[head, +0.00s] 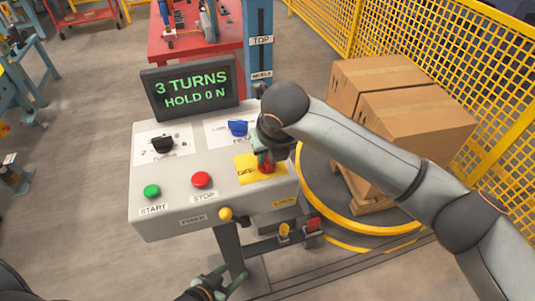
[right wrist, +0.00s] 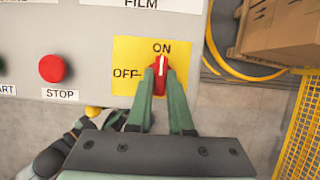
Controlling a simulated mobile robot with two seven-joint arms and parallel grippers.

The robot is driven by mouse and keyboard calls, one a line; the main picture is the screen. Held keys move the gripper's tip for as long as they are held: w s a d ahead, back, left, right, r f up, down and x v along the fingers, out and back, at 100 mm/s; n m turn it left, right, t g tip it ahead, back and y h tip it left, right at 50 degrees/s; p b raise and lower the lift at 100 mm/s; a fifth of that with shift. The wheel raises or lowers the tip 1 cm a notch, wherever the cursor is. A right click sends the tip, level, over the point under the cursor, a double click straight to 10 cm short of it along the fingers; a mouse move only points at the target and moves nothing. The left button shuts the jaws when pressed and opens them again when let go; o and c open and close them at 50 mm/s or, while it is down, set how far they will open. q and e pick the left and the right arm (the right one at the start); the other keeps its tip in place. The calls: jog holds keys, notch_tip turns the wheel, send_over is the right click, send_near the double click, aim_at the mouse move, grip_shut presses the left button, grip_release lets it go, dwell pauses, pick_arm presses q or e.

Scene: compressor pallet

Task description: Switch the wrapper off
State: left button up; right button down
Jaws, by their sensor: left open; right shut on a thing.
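The wrapper's control panel (head: 215,198) stands in the middle of the head view. Its red rotary switch (head: 266,167) sits on a yellow plate (head: 245,172) at the panel's right. In the right wrist view the switch (right wrist: 160,70) has a white mark pointing up at ON; OFF is printed to its left. My right gripper (right wrist: 159,78) is shut on the red switch, one green finger on each side. It partly hides the switch in the head view (head: 266,158). My left gripper (head: 220,284) is open and empty, low below the panel.
A screen (head: 190,87) reads "3 TURNS, HOLD 0 N". A green START button (head: 152,191), red STOP button (head: 202,180), black knob (head: 162,145) and blue knob (head: 238,128) share the panel. Cartons (head: 415,122) stand on a pallet at right, beside a yellow fence (head: 440,45).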

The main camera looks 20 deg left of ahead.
jog(key=shift+f+n+b, duration=0.2)
jog(key=shift+n+b, duration=0.4)
jog(key=shift+b, duration=0.3)
jog(key=n+g+y+b, duration=0.1)
jog(key=n+b, duration=0.1)
jog(key=shift+w+d+b, duration=0.1)
jog(key=shift+w+b, duration=0.05)
jog(key=shift+b, duration=0.15)
jog(key=shift+n+b, duration=0.7)
jog(key=shift+n, duration=0.4)
jog(key=n, duration=0.1)
jog(key=n+g+b, duration=0.1)
jog(key=shift+w+r+n+g+y, duration=0.1)
jog(key=shift+r+n+g+y, duration=0.05)
jog(key=shift+n+g+y, duration=0.2)
jog(key=shift+n+g+b, duration=0.25)
jog(key=shift+n+b, duration=0.05)
jog(key=shift+n, duration=0.55)
jog(key=n+g, duration=0.1)
jog(key=n, duration=0.1)
jog(key=shift+w+r+n, duration=0.1)
jog(key=shift+n, duration=0.3)
jog(key=n+g+p, duration=0.1)
jog(key=n, duration=0.1)
jog(key=n+g, duration=0.1)
jog(key=n, duration=0.2)
jog(key=shift+w+p, duration=0.1)
jog(key=shift+p, duration=0.25)
jog(key=shift+n, duration=0.3)
